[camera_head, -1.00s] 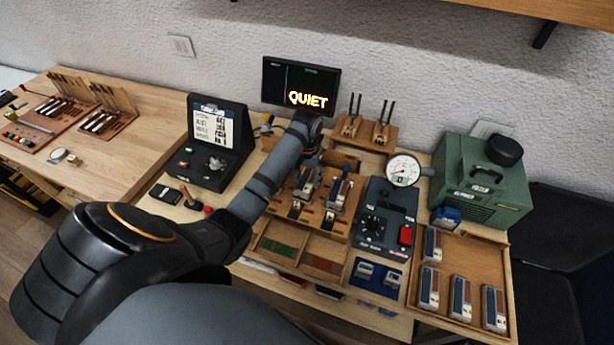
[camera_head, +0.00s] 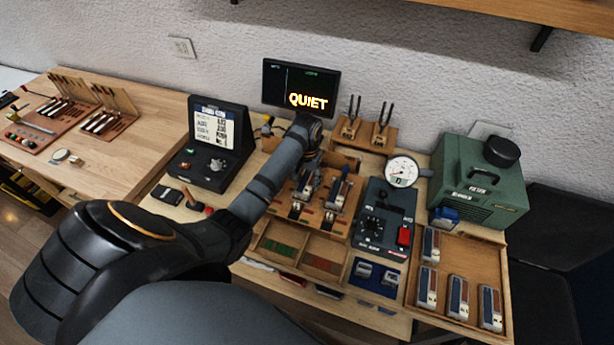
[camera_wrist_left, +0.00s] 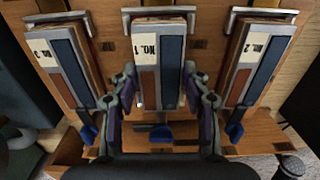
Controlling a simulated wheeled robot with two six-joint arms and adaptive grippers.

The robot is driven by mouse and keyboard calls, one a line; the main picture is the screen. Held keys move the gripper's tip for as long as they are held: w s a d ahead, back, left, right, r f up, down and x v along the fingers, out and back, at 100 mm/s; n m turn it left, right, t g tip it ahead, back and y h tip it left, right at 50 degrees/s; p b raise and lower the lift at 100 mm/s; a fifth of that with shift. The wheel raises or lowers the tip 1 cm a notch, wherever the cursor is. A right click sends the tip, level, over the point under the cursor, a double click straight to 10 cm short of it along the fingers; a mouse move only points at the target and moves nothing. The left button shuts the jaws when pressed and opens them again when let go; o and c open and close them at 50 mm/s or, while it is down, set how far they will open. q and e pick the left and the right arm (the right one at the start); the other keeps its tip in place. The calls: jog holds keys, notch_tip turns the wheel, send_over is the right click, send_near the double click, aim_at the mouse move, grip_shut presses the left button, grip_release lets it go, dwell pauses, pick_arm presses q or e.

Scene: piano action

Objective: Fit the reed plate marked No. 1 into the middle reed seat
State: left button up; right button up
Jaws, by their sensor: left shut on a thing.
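The reed plate marked No. 1 (camera_wrist_left: 147,75) is in the middle in the left wrist view, its far end at a metal bracket (camera_wrist_left: 158,13). My left gripper (camera_wrist_left: 161,85) is shut on it, one finger on each side. The middle reed seat is mostly hidden under this plate, and I cannot tell whether the plate is fully down. Plate No. 3 (camera_wrist_left: 62,70) stands to its left and plate No. 2 (camera_wrist_left: 258,65) to its right, both tilted in the picture. In the head view my left gripper (camera_head: 308,168) reaches over the wooden stand (camera_head: 338,230). My right gripper is not in view.
A dark control box (camera_head: 385,215) and a round gauge (camera_head: 402,171) stand right of the stand. A wooden tray (camera_head: 462,260) with several similar blocks is farther right. A screen (camera_head: 300,88) at the back reads QUIET. Tuning forks (camera_head: 382,120) stand behind.

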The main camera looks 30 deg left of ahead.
pick_arm(q)
jog(key=o, duration=1.3)
notch_tip(320, 180, up, 8)
jog(key=shift+f, duration=0.25)
jog(key=shift+s+f, duration=0.1)
jog(key=shift+f, duration=0.05)
